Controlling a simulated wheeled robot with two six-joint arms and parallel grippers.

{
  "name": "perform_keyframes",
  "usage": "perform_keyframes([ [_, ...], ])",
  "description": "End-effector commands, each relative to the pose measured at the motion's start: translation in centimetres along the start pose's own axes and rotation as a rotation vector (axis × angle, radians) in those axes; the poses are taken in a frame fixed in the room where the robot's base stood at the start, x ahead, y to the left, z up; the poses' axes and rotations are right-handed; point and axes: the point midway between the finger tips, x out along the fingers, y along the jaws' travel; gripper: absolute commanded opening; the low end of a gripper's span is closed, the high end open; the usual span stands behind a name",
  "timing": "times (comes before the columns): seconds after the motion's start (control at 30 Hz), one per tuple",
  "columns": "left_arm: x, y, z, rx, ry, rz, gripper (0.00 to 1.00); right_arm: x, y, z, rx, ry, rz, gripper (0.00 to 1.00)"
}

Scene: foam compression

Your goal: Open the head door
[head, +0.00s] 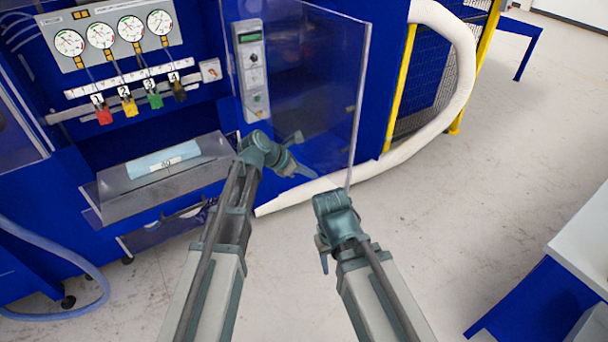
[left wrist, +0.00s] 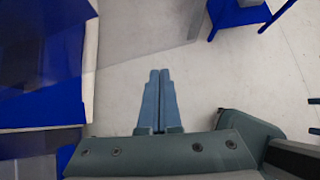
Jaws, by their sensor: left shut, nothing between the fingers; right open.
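The head door looks to be the clear, blue-tinted pane (head: 318,85) on the front of the blue machine; it stands out from the machine at an angle. My left gripper (head: 305,170) is shut and empty, overlapping the pane's lower part in the head view. I cannot tell whether it touches the pane. Its closed fingers also show in the left wrist view (left wrist: 160,78), over bare floor. My right gripper (head: 324,262) is lower and nearer, below the pane's free edge and apart from it; its fingers are mostly hidden by its wrist.
A control panel (head: 252,72) shows through or beside the pane. Gauges (head: 115,32) and coloured locks (head: 130,105) are at left, above a grey tray (head: 205,150). A thick white hose (head: 452,110) curves at right. A white-and-blue table (head: 580,255) stands lower right; floor between is clear.

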Motion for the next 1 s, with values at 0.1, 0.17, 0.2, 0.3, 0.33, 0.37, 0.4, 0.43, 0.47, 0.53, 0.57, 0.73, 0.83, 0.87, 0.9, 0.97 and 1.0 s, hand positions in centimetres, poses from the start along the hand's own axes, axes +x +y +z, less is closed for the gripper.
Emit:
perform_keyframes([
  [0.1, 0.0, 0.0, 0.0, 0.0, 0.0, 0.0, 0.0, 0.0, 0.0, 0.0, 0.0, 0.0, 0.0, 0.5],
  [0.17, -0.1, 0.0, -0.1, 0.0, 0.0, 0.0, 0.0, 0.0, 0.0, 0.0, 0.0, 0.0, 0.0, 0.5],
  [0.2, -0.1, -0.1, -0.1, 0.0, 0.0, 0.0, 0.0, 0.0, 0.0, 0.0, 0.0, 0.0, 0.0, 0.5],
  [0.3, -0.6, -0.3, -0.7, 0.0, 0.001, 0.0, 0.0, 0.0, 0.0, 0.0, 0.0, 0.0, 0.0, 0.5],
  [0.33, -0.9, -0.4, -0.9, 0.0, 0.001, 0.0, 0.0, 0.0, 0.0, 0.0, 0.0, 0.0, 0.0, 0.5],
  [0.37, -1.2, -0.6, -1.2, 0.0, 0.001, -0.001, 0.0, 0.0, 0.0, 0.0, 0.0, 0.0, 0.0, 0.5],
  [0.4, -1.6, -0.8, -1.6, 0.001, 0.001, -0.001, 0.0, 0.0, 0.0, 0.0, 0.0, 0.0, 0.0, 0.5],
  [0.43, -1.9, -1.0, -2.0, 0.0, 0.001, -0.001, 0.0, 0.0, 0.0, 0.0, 0.0, 0.0, 0.0, 0.5],
  [0.47, -2.3, -1.1, -2.4, 0.0, 0.001, -0.001, 0.0, 0.0, 0.0, 0.0, 0.0, 0.0, 0.0, 0.5],
  [0.53, -4.3, -1.4, -1.9, 0.002, 0.0, -0.002, 0.0, -1.7, 0.2, 0.1, 0.002, 0.0, 0.0, 0.5],
  [0.57, -5.0, -1.5, -1.8, 0.002, 0.0, -0.002, 0.0, -2.2, 0.2, 0.1, 0.003, 0.0, -0.001, 0.5],
  [0.73, -8.3, -2.0, -1.8, 0.002, 0.0, -0.002, 0.0, -4.6, 0.4, 0.3, 0.008, 0.0, -0.002, 0.5],
  [0.83, -9.8, -2.2, -1.8, 0.001, 0.0, -0.002, 0.0, -5.6, 0.5, 0.3, 0.011, 0.0, -0.002, 0.5],
  [0.87, -10.2, -2.3, -1.9, 0.002, 0.0, -0.002, 0.0, -5.9, 0.5, 0.3, 0.012, 0.0, -0.002, 0.5],
  [0.9, -10.7, -2.3, -1.9, 0.002, 0.0, -0.002, 0.0, -6.2, 0.6, 0.4, 0.012, 0.0, -0.002, 0.5],
  [0.97, -11.2, -2.4, -1.9, 0.002, 0.0, -0.002, 0.0, -6.5, 0.6, 0.4, 0.011, 0.0, -0.002, 0.5],
  [1.0, -11.5, -2.4, -2.0, 0.002, 0.0, -0.002, 0.0, -6.7, 0.6, 0.4, 0.011, -0.001, -0.002, 0.5],
])
